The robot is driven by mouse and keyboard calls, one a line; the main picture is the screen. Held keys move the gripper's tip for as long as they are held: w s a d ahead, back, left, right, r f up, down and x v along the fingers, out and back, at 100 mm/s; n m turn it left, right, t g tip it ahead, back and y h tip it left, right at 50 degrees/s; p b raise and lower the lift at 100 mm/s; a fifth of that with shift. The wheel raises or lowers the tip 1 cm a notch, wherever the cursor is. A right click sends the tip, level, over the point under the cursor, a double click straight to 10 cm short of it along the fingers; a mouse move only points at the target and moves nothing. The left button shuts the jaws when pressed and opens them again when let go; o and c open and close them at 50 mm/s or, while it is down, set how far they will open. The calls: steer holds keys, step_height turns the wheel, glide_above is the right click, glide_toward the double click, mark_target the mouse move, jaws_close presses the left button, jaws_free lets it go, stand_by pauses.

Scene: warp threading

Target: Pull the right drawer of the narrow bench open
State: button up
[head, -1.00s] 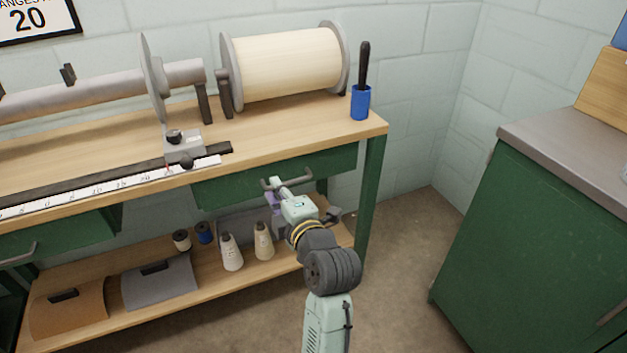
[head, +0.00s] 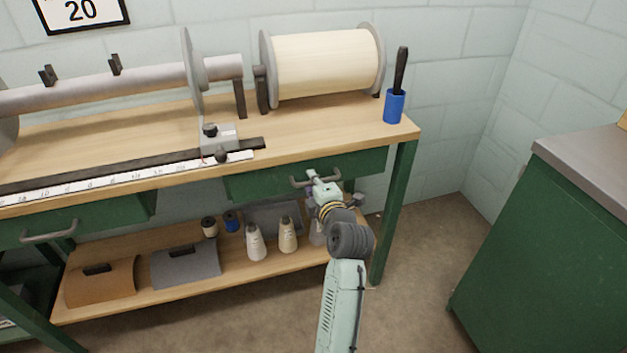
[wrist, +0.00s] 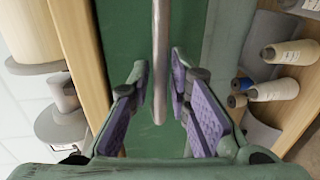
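The narrow bench (head: 300,137) has a green right drawer (head: 262,184) under its wooden top. Its front looks flush with the bench; a small gap would be hard to see. The grey bar handle (head: 298,184) stands out from the drawer front. My gripper (head: 314,179) is at this handle. In the wrist view, the handle (wrist: 160,50) runs between the two purple-padded fingers of my gripper (wrist: 157,85). The fingers are apart, with a gap on each side of the bar. In the head view, my gripper hides part of the handle.
A large roll (head: 325,65) and a blue cup (head: 394,106) stand on top. A green cabinet (head: 545,240) is at the right. Bare floor (head: 420,260) lies between them.

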steer(key=shift+c, duration=0.2)
jaws_close()
stand_by(0.6)
